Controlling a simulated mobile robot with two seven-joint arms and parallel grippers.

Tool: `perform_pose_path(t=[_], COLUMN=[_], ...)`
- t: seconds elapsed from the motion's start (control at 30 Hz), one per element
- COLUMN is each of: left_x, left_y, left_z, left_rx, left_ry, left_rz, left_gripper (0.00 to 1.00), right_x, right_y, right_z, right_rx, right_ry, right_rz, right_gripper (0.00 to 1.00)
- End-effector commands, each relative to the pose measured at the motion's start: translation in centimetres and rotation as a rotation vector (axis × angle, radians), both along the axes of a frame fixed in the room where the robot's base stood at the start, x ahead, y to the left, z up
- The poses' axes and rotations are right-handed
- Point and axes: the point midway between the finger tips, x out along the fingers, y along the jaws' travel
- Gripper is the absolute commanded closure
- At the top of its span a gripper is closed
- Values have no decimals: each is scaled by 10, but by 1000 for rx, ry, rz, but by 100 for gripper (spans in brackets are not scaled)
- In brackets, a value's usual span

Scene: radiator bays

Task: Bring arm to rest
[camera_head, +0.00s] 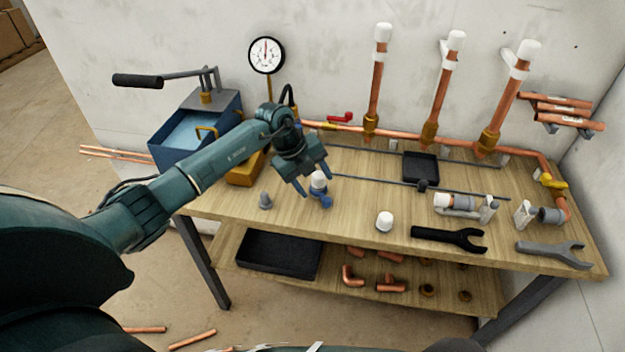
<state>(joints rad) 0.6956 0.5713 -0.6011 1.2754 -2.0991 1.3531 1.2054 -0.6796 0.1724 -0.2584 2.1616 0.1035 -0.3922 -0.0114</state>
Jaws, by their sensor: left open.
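My left arm reaches in from the left over the wooden workbench (350,215). My left gripper (312,192) points down above the bench, its two blue-green fingers apart. A small white-capped fitting with a blue part (319,182) shows between or just behind the fingers; I cannot tell whether they touch it. My right gripper is not in view.
A blue pump box (190,140) stands left. Upright copper pipes (439,92) rise behind.

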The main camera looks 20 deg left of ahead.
Motion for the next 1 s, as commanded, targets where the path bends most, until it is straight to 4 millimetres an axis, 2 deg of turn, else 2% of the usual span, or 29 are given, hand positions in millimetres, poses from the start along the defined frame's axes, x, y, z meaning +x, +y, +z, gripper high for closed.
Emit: perform_pose_path(t=[0.37,0.43,0.47,0.57,0.67,0.7,0.8,0.9,1.0], left_x=[0,-3,-5,-17,-42,-55,-77,-91,-105], left_y=[-1,-7,-12,-48,-111,-137,-176,-182,-164], left_z=[0,-3,-5,-13,-17,-13,7,23,19], left_rx=[-2,-22,-41,-174,-443,-582,-891,-1125,-1255], left_ry=[1,-2,-5,-33,-102,-143,-249,-332,-368], left_rz=[-1,-11,-21,-69,-110,-102,12,244,561], left_gripper=[44,44,44,44,44,44,44,44,44], right_x=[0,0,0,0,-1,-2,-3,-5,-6], right_y=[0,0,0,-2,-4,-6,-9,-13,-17], right_z=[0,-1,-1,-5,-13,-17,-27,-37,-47], right_rx=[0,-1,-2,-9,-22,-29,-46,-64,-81], right_ry=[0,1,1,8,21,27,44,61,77], right_rz=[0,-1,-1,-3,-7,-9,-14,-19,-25], right_gripper=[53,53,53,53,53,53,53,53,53])
